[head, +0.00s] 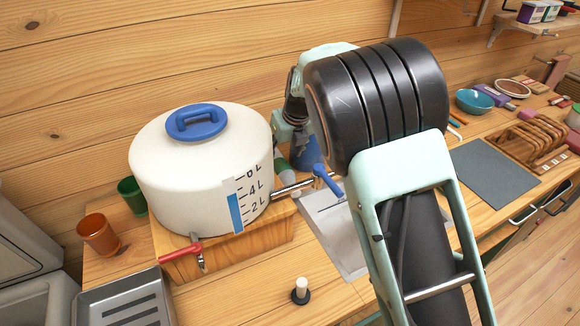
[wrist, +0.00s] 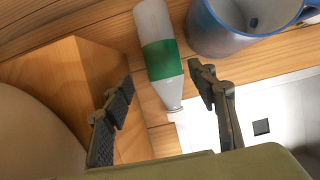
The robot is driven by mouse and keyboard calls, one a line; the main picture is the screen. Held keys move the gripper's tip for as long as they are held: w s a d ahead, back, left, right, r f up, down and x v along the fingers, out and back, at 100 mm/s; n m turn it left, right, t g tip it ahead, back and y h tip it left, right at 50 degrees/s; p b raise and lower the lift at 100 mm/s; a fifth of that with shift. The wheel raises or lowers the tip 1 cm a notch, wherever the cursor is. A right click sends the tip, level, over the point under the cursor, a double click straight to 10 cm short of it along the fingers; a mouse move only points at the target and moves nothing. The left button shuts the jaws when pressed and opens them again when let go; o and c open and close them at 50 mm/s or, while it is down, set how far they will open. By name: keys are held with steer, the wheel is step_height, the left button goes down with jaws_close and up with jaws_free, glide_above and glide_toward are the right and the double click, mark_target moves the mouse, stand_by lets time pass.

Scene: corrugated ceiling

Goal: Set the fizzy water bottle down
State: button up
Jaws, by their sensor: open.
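The fizzy water bottle (wrist: 158,55) is pale with a green label and shows in the wrist view just beyond and between my open fingers. Its narrow neck points down in that picture, and I see clear space between it and each finger. I cannot tell surely whether it stands or lies. My gripper (wrist: 162,77) is open and empty. In the head view my gripper (head: 290,130) is partly hidden behind my arm, near the wall behind the white tank. A green and pale patch, likely the bottle (head: 283,166), shows below it.
A blue mug (wrist: 215,35) is close beside the bottle. A white water tank (head: 190,165) on a wooden block stands left, a metal sink (head: 335,232) with a blue-handled tap (head: 327,180) right. Orange (head: 98,234) and green cups (head: 131,195) stand farther left.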

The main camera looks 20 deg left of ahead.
mark_target(281, 163)
steer(key=x, duration=0.6)
steer(key=shift+p, duration=0.35)
steer(key=shift+w+p+x, duration=0.15)
steer(key=shift+p+x, duration=0.2)
steer(key=shift+x, duration=0.85)
steer(key=shift+w+p+x, duration=0.15)
steer(key=shift+p+x, duration=0.15)
steer(key=shift+x, duration=0.95)
steer(key=shift+r, duration=0.1)
steer(key=shift+c, duration=0.3)
steer(key=c, duration=1.3)
steer(key=shift+a+r, duration=0.1)
jaws_close()
